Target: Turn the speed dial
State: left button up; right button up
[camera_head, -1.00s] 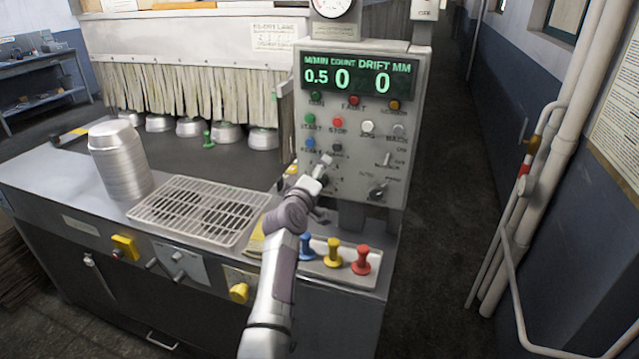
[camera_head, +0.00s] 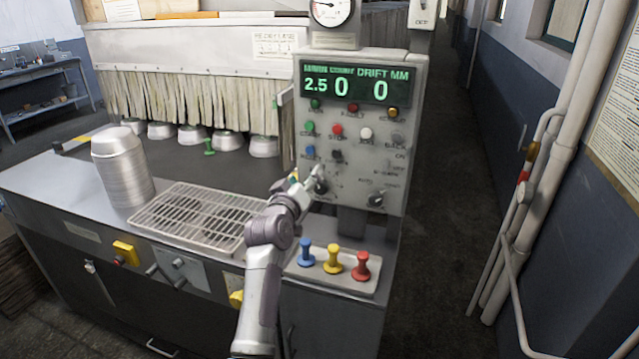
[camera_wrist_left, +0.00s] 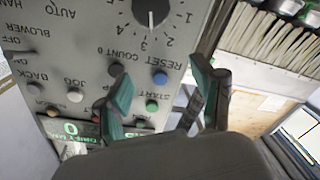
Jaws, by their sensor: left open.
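The speed dial (camera_wrist_left: 152,10) is a round black knob with a white pointer and a printed number scale, cut by the top edge of the left wrist view. In the head view the dial (camera_head: 320,186) shows low on the grey control panel (camera_head: 402,140), partly behind my left gripper (camera_head: 308,183). My left gripper (camera_wrist_left: 160,88) is open, its two green-padded fingers apart and nothing between them. The dial lies beyond the fingertips in the wrist view; I cannot tell whether they touch it. The display (camera_head: 345,84) reads 2.5, 0 and 0. My right gripper is not in view.
Several coloured buttons and switches sit close around the dial. Below the panel, a tray holds a blue (camera_head: 306,252), a yellow (camera_head: 332,258) and a red peg (camera_head: 361,265). A wire rack (camera_head: 196,215) and stacked pans (camera_head: 122,165) stand to the left.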

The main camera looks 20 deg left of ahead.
aim_at(319, 190)
pick_arm(q)
jog(key=s+d+f+m+h, duration=0.1)
jog(key=s+f+m, duration=0.2)
jog(key=s+m, duration=0.3)
jog(key=s+d+f+m, duration=0.1)
jog(key=s+f+m, duration=0.25)
jog(key=m, duration=0.35)
jog(key=w+p, duration=0.1)
jog(key=w, duration=0.8)
jog(key=w+p, duration=0.1)
jog(key=w, duration=0.3)
jog(key=shift+w+r+p, duration=0.15)
jog(key=shift+r+p, duration=0.15)
jog(key=shift+r, duration=0.05)
jog(key=c, duration=1.1)
